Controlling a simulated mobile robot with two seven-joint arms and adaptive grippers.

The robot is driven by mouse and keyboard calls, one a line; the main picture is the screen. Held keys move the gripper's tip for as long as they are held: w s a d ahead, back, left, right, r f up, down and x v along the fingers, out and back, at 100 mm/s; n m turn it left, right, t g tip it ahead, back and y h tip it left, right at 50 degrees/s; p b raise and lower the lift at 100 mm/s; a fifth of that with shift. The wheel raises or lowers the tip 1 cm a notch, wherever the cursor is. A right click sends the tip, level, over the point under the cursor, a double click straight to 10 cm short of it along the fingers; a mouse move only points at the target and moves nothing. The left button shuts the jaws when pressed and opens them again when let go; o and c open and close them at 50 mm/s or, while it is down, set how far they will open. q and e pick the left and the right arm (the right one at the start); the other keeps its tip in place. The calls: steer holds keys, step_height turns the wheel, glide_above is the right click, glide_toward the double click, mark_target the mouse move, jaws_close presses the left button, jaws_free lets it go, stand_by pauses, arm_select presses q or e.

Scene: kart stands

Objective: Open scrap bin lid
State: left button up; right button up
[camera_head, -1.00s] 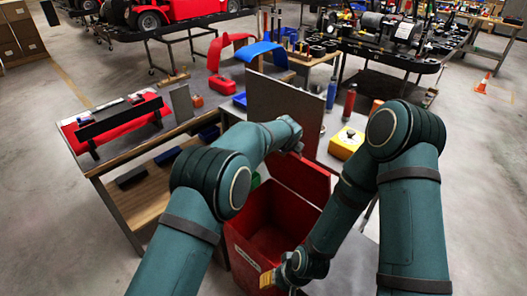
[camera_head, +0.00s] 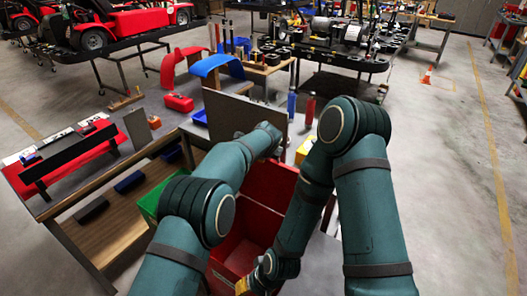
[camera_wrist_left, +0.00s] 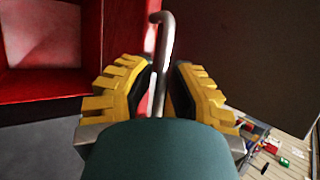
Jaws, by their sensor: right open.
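The red scrap bin (camera_head: 232,254) stands below and between my arms, its top open and its inside visible. Its red lid (camera_head: 270,184) is raised at the back, near the grey panel. My left gripper's fingers are hidden behind my arm in the head view. In the left wrist view, my left gripper (camera_wrist_left: 162,85) has its yellow fingers around a grey bent bar handle (camera_wrist_left: 166,40), one on each side. The red bin also shows at the upper left there (camera_wrist_left: 45,90). My right gripper (camera_head: 243,287) is open beside the bin's front, low in the head view and partly cut off.
A grey upright panel (camera_head: 222,112) stands behind the lid. A workbench (camera_head: 75,197) with a red part on top is at left, and a green crate (camera_head: 149,204) sits beside the bin. A yellow box (camera_head: 304,149) is behind my right arm.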

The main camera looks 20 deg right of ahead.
arm_select(q)
steer(key=shift+o, duration=1.1)
steer(key=shift+s+r, duration=0.15)
steer(key=shift+r, duration=0.15)
steer(key=v, duration=1.1)
steer(key=shift+s+a, duration=0.15)
steer(key=shift+a, duration=0.05)
